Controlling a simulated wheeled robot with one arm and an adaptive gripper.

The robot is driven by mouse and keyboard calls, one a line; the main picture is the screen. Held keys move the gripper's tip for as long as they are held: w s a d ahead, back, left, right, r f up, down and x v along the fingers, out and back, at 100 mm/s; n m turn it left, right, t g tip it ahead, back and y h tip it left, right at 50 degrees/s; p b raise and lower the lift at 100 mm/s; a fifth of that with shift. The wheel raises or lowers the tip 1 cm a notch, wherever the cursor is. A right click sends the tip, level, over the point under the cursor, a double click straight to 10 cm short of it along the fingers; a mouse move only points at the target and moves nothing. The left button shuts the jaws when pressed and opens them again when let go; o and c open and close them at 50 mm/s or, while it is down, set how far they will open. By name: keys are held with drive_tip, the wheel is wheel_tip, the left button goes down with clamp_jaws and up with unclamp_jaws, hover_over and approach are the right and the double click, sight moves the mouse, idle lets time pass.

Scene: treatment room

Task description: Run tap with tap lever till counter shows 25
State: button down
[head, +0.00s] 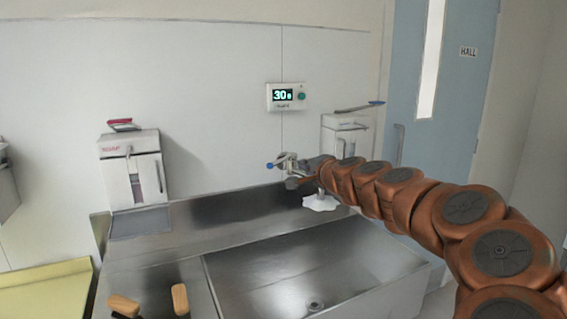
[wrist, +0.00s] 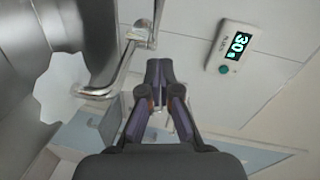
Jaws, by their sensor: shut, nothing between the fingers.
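The counter (head: 285,96) is a white box on the wall, and its lit display reads 30. It also shows in the wrist view (wrist: 238,45), turned sideways, with the same number. The metal tap (head: 289,162) stands out from the wall over the sink, with a blue tip at its left. In the wrist view its bent spout (wrist: 112,85) lies left of my gripper (wrist: 158,68). My gripper is shut and empty, close beside the tap; I cannot tell whether it touches. The tap lever is hard to make out. No water stream is clearly visible.
The steel sink (head: 228,262) lies below, with a white patch (head: 320,203) near its back edge. Wall dispensers (head: 131,170) hang left and right of the tap. Two wooden-handled brushes (head: 180,299) sit at front left. A blue door (head: 425,130) is at right.

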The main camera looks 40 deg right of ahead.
sight(279, 162)
drive_tip(key=shift+w+d+f+p, duration=0.1)
drive_tip(key=shift+w+f+p, duration=0.25)
drive_tip(key=shift+w, duration=1.15)
drive_tip(key=shift+w+d+f+p, duration=0.1)
drive_tip(key=shift+w+f+p, duration=0.3)
drive_tip(key=shift+w, duration=1.1)
drive_tip(key=shift+w+f+p, duration=0.2)
drive_tip(key=shift+w+p, duration=0.25)
drive_tip(key=shift+w, duration=1.05)
drive_tip(key=shift+w, duration=0.1)
